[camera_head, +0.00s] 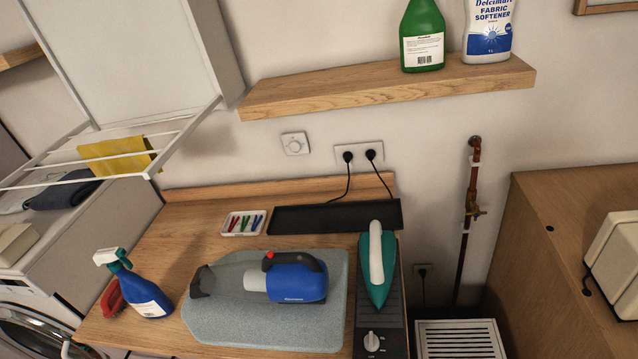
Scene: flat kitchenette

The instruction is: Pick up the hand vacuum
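My gripper does not show in the camera view.
A teal iron (377,265) stands on a dark base right of the mat. A blue spray bottle (144,289) and red brush (112,299) stand left. Behind are a peg dish (243,223) and black tray (335,217). A wooden shelf (385,88) hangs above.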

